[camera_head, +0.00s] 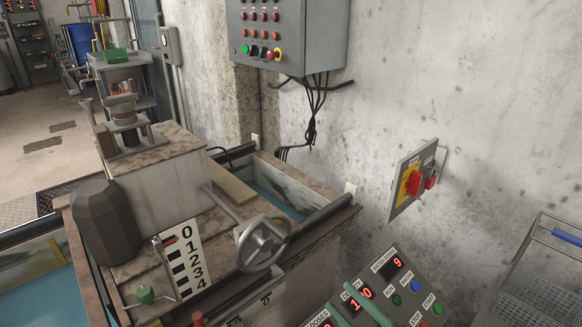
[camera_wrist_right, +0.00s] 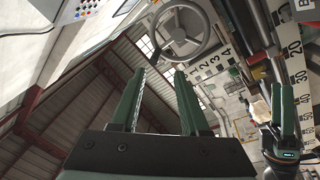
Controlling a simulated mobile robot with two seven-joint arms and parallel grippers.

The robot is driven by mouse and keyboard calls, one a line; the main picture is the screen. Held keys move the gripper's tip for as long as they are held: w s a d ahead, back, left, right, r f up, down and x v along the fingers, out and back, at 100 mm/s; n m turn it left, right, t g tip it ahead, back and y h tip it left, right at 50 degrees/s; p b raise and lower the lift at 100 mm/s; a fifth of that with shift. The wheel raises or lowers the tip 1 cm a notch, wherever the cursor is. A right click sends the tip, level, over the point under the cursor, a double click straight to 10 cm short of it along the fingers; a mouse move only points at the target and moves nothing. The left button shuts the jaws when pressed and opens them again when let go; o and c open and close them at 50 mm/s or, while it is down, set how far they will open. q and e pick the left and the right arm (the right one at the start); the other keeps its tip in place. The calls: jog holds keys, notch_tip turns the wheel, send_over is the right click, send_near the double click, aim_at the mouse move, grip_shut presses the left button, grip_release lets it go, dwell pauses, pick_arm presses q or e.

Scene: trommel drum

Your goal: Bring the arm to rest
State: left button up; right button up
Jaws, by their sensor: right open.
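My right gripper (camera_wrist_right: 158,72) is open in the right wrist view, with two green fingers apart and nothing between them. In the head view, green finger strips (camera_head: 360,302) show at the bottom, in front of the tilted control panel (camera_head: 407,285). I cannot tell whether they touch the panel. A green and black form that looks like my left gripper (camera_wrist_right: 284,108) is at the right of the wrist view; its jaw state is unclear. I make out no left gripper in the head view.
A handwheel (camera_head: 262,243) on a shaft stands left of the panel, beside a numbered scale plate (camera_head: 183,260). A red rotary switch (camera_head: 414,183) sticks out of the wall. A wire basket (camera_head: 545,270) is at the lower right. A grey control box (camera_head: 288,35) hangs above.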

jog(key=s+d+f+m+g+h, duration=0.1)
jog(key=s+d+f+m+h, duration=0.1)
jog(key=s+f+m+h, duration=0.4)
jog(key=s+d+f+m+g+h, duration=0.1)
jog(key=d+f+m+g+h, duration=0.15)
jog(key=f+m, duration=0.55)
pick_arm(q)
jog(key=s+a+r+n+g+y+p, duration=0.1)
jog(key=s+r+p, duration=0.5)
jog(key=p, duration=1.5)
jog(key=a+r+g, duration=0.1)
jog(key=g, duration=0.1)
jog(key=shift+s+n+g, duration=0.3)
jog(key=shift+s, duration=0.05)
pick_arm(e)
jog(key=s+d+r+m+g+h, duration=0.1)
jog(key=s+d+r+g+h, duration=0.1)
jog(key=s+r, duration=0.4)
jog(key=shift+d+r, duration=0.25)
jog(key=shift+r, duration=0.55)
jog(key=shift+g, duration=0.25)
